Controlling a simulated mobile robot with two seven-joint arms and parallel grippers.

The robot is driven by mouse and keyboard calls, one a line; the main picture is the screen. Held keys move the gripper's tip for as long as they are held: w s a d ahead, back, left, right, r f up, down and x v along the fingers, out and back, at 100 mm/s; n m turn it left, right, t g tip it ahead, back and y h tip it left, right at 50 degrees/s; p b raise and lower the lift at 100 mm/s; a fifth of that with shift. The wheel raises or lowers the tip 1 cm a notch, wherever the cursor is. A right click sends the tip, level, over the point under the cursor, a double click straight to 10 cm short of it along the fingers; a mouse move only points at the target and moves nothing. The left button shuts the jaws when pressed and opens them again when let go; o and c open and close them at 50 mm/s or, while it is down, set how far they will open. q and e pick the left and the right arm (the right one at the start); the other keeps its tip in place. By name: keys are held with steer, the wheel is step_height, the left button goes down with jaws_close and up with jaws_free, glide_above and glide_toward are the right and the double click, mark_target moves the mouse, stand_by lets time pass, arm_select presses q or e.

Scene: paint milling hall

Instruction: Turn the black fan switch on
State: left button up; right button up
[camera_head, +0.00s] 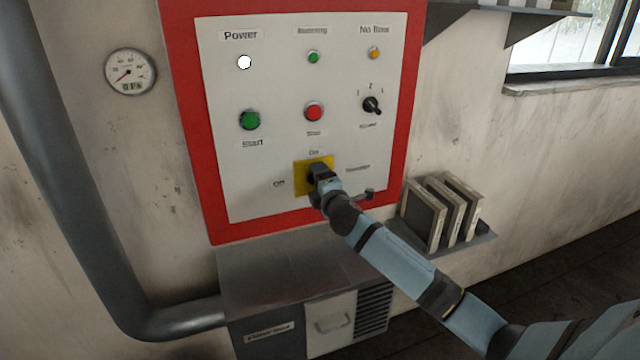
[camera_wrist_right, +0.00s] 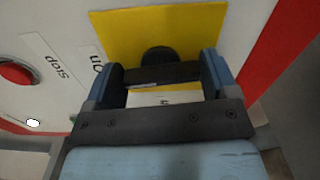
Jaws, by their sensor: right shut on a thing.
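A yellow plate (camera_head: 300,188) sits low on the control panel, with an "On" label above it and an "Off" label to its left. My right gripper (camera_head: 320,177) is at this plate and is shut on the black switch (camera_wrist_right: 157,54) mounted on it. In the right wrist view the gripper (camera_wrist_right: 161,68) has its two blue fingers on either side of the dark handle. The fingers hide part of the switch, and its exact turn is hard to tell. My left gripper is not in view.
The red-framed white panel (camera_head: 280,90) also carries a lit white Power lamp (camera_head: 244,62), a green Start button (camera_head: 249,120), a red button (camera_head: 314,111) and a small black selector (camera_head: 372,105). Below are a grey cabinet (camera_head: 290,275) and a shelf with binders (camera_head: 425,215).

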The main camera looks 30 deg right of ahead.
steer(key=shift+m, duration=0.6)
steer(key=o, duration=0.8)
steer(key=b+v, duration=0.1)
steer(key=v, duration=1.2)
steer(key=shift+s+a+b, duration=0.1)
steer(key=shift+s+b, duration=0.25)
